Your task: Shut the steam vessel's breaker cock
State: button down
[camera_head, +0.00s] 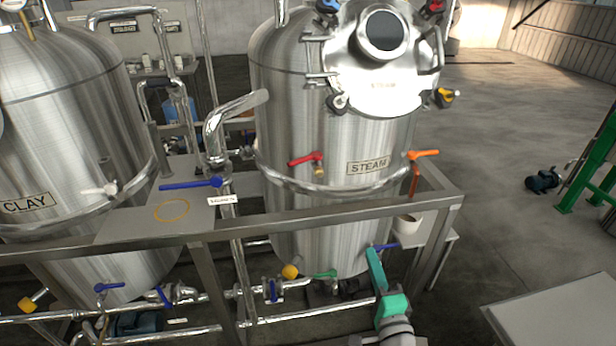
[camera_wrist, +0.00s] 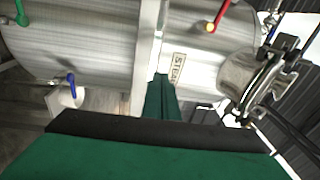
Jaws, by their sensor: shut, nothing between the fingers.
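The steel steam vessel (camera_head: 340,135) stands behind the frame rail, with a STEAM plate (camera_head: 368,166) on its front. A red lever (camera_head: 305,158) is on its front wall and an orange lever (camera_head: 424,154) at its right side, both roughly level. A blue lever (camera_head: 384,246) and a green lever (camera_head: 326,274) are low down. I cannot tell which is the breaker cock. My gripper (camera_head: 375,260) is shut and empty, in front of the vessel's lower right, close to the blue lever in the picture. In the wrist view, its fingers (camera_wrist: 160,95) point at the vessel.
A steel frame rail (camera_head: 300,216) crosses in front of the vessel. The clay vessel (camera_head: 60,130) stands left, with a long blue lever (camera_head: 190,184) between the two. Pipes run low. A grey tabletop (camera_head: 560,310) is at lower right; the floor to the right is mostly open.

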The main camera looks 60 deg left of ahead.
jog(key=s+a+r+n+g+y, duration=0.1)
jog(key=s+a+r+n+g, duration=0.1)
jog(key=s+a+r+g, duration=0.3)
jog(key=a+r+n+g+y, duration=0.2)
jog(key=a+r+n+g, duration=0.15)
jog(key=r, duration=0.45)
send_near(300, 163)
jog(key=shift+m, duration=0.35)
jog(key=x, duration=0.6)
jog(key=shift+a, duration=0.25)
jog(key=shift+s+a+r, duration=0.1)
jog(key=shift+s+a, duration=0.3)
jog(key=shift+a, duration=0.2)
jog(key=shift+s+a, duration=0.35)
jog(key=shift+a, duration=0.25)
